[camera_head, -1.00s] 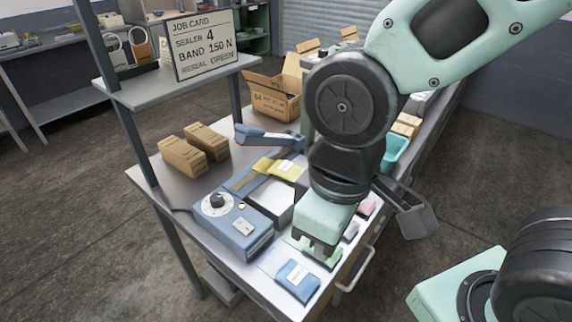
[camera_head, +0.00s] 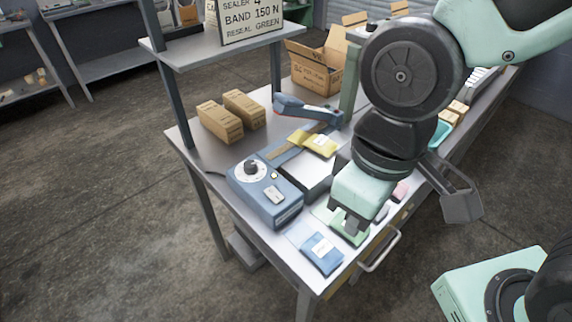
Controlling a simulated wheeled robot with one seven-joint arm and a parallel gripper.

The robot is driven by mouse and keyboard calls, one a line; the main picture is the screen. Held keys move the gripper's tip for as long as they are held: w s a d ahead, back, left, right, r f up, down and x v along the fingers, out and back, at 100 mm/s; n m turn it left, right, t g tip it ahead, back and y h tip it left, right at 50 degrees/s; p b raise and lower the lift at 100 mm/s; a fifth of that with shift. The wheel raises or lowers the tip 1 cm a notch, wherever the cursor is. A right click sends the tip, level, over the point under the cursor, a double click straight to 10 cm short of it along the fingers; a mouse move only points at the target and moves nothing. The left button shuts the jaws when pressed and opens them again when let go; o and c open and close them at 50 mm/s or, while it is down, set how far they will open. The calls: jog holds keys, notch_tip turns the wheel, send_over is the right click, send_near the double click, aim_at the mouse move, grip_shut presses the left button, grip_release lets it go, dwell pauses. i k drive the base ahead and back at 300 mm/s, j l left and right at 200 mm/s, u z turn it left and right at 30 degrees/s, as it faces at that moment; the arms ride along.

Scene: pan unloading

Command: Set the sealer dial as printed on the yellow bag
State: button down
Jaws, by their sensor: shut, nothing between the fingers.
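The blue sealer box (camera_head: 265,197) stands on the near left of the metal bench. Its dial (camera_head: 251,168) is a black knob on a white round scale; the marks are too small to read. The sealer's blue arm (camera_head: 308,109) is raised behind it. The yellow bag (camera_head: 313,142) lies by the sealer's bar with a pale label, whose print I cannot read. My gripper (camera_head: 351,228) points down, shut and empty, over or at a green bag (camera_head: 334,213), to the right of the sealer box. I cannot tell whether it touches that bag.
A blue bag (camera_head: 321,255) lies at the near bench edge, and a pink bag (camera_head: 400,190) lies right of my gripper. Small cartons (camera_head: 219,121) and an open cardboard box (camera_head: 316,72) stand behind. The job card (camera_head: 250,18) is on the shelf, cut off at the top.

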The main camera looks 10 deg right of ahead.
aim_at(249, 166)
jog(key=i+j+z, duration=0.1)
jog(key=j+z, duration=0.25)
jog(key=j, duration=0.25)
jog(key=j+z, duration=0.35)
jog(key=j, duration=0.3)
